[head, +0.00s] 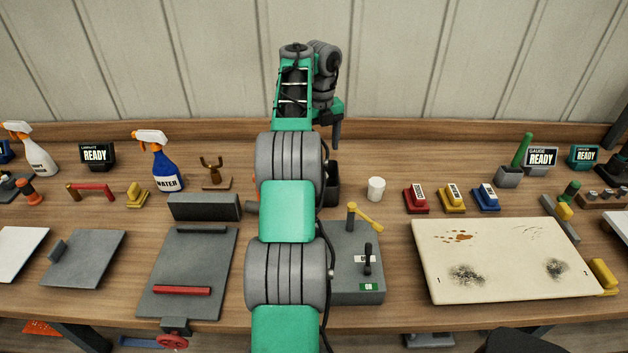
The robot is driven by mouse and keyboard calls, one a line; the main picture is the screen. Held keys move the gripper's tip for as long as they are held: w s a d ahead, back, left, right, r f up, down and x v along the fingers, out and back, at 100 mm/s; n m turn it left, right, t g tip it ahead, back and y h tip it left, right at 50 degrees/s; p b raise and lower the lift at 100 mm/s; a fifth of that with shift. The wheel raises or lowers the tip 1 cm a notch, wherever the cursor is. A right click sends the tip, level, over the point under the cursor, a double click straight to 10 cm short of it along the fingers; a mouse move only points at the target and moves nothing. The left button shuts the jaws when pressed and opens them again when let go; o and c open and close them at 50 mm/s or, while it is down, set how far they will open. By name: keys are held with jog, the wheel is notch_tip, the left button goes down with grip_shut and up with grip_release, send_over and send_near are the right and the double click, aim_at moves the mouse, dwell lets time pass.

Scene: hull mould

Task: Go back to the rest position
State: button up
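My green and grey arm rises through the middle of the head view and reaches over the bench. My gripper (336,140) hangs at its far end, pointing down above the back of the bench, near the back wall. Only a narrow dark finger shape shows from this side, so whether it is open or shut cannot be told. Nothing is seen hanging from it. A dark box (332,185) stands below it, partly hidden by my arm.
The wooden bench (390,147) is crowded. A grey control box with a yellow lever (365,215) stands right of my arm. A stained cream panel (510,275) lies further right. A grey clamp plate (190,260) and a blue WATER spray bottle (167,172) are at left.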

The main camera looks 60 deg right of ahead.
notch_tip(320, 180, up, 4)
jog(key=shift+f+p, duration=0.15)
jog(key=shift+p, duration=0.75)
